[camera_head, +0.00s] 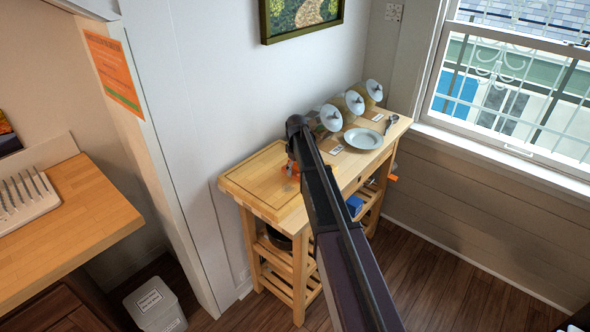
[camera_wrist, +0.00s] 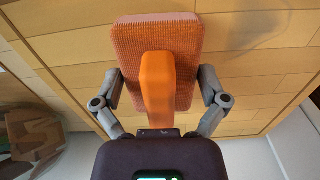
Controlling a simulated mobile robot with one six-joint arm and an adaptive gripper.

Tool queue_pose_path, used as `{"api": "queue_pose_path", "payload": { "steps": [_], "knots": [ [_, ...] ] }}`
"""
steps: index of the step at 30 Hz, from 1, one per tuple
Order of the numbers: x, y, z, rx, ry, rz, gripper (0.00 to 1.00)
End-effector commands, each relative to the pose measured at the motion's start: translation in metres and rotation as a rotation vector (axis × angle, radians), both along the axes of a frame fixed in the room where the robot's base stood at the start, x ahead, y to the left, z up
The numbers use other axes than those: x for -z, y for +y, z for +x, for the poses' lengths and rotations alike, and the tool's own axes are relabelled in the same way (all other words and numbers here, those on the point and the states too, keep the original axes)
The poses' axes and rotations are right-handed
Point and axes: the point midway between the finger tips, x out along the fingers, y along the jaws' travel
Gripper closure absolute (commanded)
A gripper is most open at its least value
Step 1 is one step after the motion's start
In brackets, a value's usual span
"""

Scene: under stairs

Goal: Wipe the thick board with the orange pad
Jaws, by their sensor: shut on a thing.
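The thick board (camera_head: 250,182) is pale wood with a dark groove line near its edge. It lies on the left end of the wooden cart. The orange pad (camera_wrist: 190,38) has a ribbed face and a raised grip (camera_wrist: 157,85). My gripper (camera_wrist: 160,90) is shut on this grip, one grey finger on each side. In the head view a little of the orange pad (camera_head: 291,168) shows beside my arm, over the right part of the board. My arm hides much of the gripper there. Wood fills most of the wrist view behind the pad. I cannot tell if the pad touches it.
The cart's right half holds a white plate (camera_head: 363,138), several white lamp-like shades (camera_head: 331,117) and a spoon-like tool (camera_head: 391,123). A wall stands behind the cart and a window to its right. A wooden counter (camera_head: 85,210) and a white bin (camera_head: 154,306) are at left.

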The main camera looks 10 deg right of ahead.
Motion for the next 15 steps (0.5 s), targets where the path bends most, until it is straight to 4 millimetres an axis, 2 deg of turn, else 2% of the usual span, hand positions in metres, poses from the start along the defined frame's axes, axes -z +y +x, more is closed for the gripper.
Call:
{"api": "queue_pose_path", "payload": {
  "steps": [15],
  "knots": [
    [-0.001,-0.019,-0.028,0.001,0.004,-0.001,0.46]
  ]
}}
